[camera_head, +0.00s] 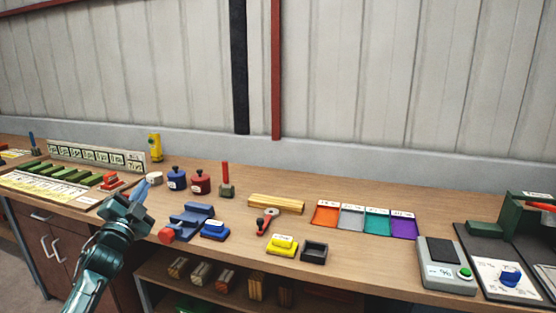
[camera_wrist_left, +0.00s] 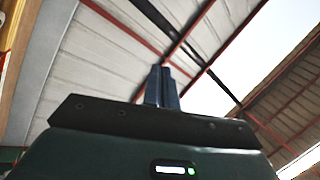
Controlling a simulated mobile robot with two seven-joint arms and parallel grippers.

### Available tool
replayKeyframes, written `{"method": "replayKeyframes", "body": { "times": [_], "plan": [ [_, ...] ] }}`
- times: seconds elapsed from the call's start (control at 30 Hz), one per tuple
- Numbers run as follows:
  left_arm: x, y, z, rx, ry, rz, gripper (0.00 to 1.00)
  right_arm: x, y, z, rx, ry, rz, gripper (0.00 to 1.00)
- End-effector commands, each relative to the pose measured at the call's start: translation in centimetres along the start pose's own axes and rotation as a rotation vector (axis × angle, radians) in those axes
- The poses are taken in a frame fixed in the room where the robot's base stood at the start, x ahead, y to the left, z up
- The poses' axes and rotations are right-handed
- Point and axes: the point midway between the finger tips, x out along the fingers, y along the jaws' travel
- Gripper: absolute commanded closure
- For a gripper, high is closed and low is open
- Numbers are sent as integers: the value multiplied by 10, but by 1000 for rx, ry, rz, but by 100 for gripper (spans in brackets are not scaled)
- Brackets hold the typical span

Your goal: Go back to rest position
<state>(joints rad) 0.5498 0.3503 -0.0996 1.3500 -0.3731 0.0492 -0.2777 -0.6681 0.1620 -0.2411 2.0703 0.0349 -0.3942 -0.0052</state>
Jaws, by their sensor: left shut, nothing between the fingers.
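My left gripper (camera_head: 141,191) is at the left of the head view, raised in front of the bench near its front edge. Its blue fingers are together and hold nothing. In the left wrist view the closed fingers (camera_wrist_left: 161,87) point up toward the roof, with no object between them. My right gripper is in neither view.
The wooden bench (camera_head: 340,262) carries a blue block device (camera_head: 188,222), blue and red pots (camera_head: 200,181), a yellow block (camera_head: 282,245), a dark tray (camera_head: 314,251), coloured mats (camera_head: 352,217) and a scale (camera_head: 445,266). Shelves with wooden blocks lie below.

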Motion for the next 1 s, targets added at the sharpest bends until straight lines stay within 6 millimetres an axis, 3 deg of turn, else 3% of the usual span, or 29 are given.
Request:
{"method": "replayKeyframes", "body": {
  "times": [0.1, 0.27, 0.47, 0.67, 0.83, 1.0],
  "plan": [
    [-4, 15, 33, -291, -187, 50, 100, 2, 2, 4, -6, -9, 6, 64],
    [-17, 45, 64, -630, -411, 124, 100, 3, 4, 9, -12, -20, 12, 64],
    [-77, 116, 60, -677, -465, 237, 100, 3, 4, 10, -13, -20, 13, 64],
    [-163, 187, 43, -709, -507, 366, 100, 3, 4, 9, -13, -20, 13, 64],
    [-271, 244, 12, -772, -568, 503, 100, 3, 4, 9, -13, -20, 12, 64],
    [-376, 270, -29, -858, -642, 618, 100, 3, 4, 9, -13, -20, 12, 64]
  ]
}}
